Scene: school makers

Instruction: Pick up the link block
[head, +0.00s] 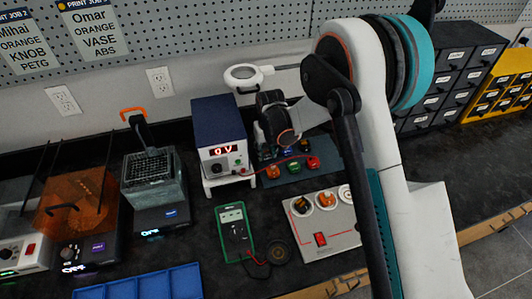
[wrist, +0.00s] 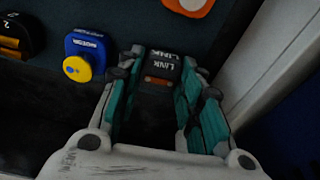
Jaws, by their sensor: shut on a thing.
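In the wrist view the link block (wrist: 163,69) is dark, with white LINK lettering and a small orange-brown patch. It sits between the two teal-padded fingertips of my gripper (wrist: 158,73), which is shut on it. In the head view my gripper (head: 274,118) reaches down over the dark mat, just right of the power supply. The link block cannot be made out there, hidden behind the gripper and arm.
A blue block with a yellow knob (wrist: 84,52) lies left of my fingers. Several coloured blocks stand on the mat (head: 326,172). The power supply (head: 219,138) is close on the left. A multimeter (head: 234,232) and a grey switch panel (head: 335,235) lie in front.

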